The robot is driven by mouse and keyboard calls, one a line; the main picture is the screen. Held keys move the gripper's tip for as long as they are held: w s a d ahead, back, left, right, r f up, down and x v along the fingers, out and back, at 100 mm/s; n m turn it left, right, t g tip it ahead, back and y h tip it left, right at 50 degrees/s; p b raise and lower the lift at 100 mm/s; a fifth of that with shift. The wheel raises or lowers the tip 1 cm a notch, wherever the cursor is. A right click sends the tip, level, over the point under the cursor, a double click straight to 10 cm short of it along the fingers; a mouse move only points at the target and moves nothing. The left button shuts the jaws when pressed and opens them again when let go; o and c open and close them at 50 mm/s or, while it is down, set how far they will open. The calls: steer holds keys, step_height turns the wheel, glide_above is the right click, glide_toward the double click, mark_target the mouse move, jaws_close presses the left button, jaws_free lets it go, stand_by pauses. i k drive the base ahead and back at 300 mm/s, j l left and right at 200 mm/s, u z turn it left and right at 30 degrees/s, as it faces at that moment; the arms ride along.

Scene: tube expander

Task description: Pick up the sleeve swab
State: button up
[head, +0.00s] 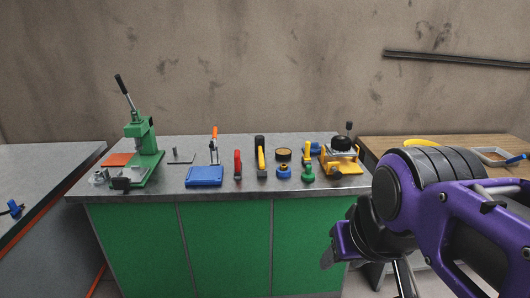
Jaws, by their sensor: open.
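I cannot tell for sure which thing is the sleeve swab. Several small tools stand or lie on the grey bench top (235,186). Among them are a red tool (238,165), a yellow and black tool (261,158), a blue knobbed piece (284,171), a green knobbed piece (308,173) and a yellow piece (307,153). My gripper (333,252) is at the lower right, in front of the bench's green cabinet front and below its top. It is open, apart from all the tools, and partly hidden by my purple arm.
A green lever press (143,150) stands at the bench's left, with a blue tray (204,176) and an orange-handled clamp (214,143) to its right. A round tin (283,154) and a yellow device (341,160) stand further right. A wooden table (385,145) adjoins on the right.

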mark_target(306, 159)
steer(key=i+l, duration=0.15)
steer(key=i, duration=0.3)
steer(key=i+l, duration=0.2)
steer(key=i, duration=0.25)
